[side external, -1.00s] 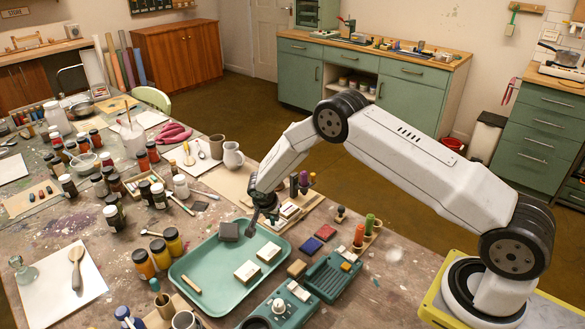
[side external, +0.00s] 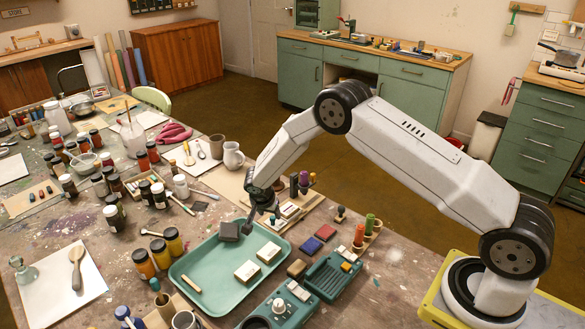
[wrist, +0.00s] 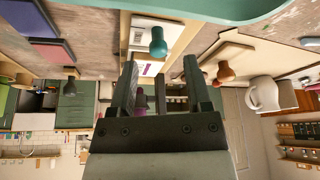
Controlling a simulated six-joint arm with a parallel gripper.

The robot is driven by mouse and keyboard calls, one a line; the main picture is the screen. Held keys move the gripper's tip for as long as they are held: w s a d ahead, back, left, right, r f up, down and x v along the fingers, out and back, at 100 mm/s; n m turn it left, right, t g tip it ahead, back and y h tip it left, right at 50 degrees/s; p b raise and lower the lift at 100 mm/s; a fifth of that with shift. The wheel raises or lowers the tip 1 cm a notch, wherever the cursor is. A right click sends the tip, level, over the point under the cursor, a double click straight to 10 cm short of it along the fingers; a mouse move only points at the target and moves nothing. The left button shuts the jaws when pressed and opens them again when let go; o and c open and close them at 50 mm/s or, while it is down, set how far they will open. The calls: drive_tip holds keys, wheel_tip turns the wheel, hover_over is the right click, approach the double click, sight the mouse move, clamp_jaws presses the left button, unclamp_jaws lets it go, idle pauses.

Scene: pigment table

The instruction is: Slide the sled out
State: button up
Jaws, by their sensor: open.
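My gripper (side external: 262,212) is over the far right part of the teal tray (side external: 222,243), its fingers apart and nothing seen between them. The wrist view shows the two dark open fingers (wrist: 158,88) on either side of a narrow gap. Beyond them is a wooden frame with a pale panel (wrist: 148,24) and a teal knob (wrist: 158,42). In the side view, a wooden stand with pale pieces (side external: 290,211) is just right of my gripper, partly hidden. I cannot tell for certain which piece is the sled.
The tray holds a dark grey block (side external: 229,231), two pale blocks (side external: 268,252) and a small stick (side external: 191,284). A green device (side external: 331,277) stands to the right. Jars and a white jug (side external: 233,156) stand beyond.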

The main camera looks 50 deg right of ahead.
drive_tip(key=v, duration=0.5)
drive_tip(key=shift+a+r, duration=0.1)
drive_tip(key=shift+r, duration=0.05)
drive_tip(key=shift+r, duration=0.1)
drive_tip(key=s+a+r+n+y, duration=0.1)
drive_tip(key=s+r+n, duration=0.3)
drive_tip(key=s, duration=0.4)
drive_tip(key=s+a+r+n+y, duration=0.1)
drive_tip(key=s+r+n, duration=0.4)
drive_tip(key=s, duration=0.4)
drive_tip(key=s+a+r+n+y, duration=0.2)
drive_tip(key=s+r+n, duration=0.2)
drive_tip(key=s, duration=0.5)
drive_tip(key=shift+s+r+t, duration=0.25)
drive_tip(key=shift+r+t, duration=0.15)
drive_tip(key=shift+r, duration=0.05)
idle(0.5)
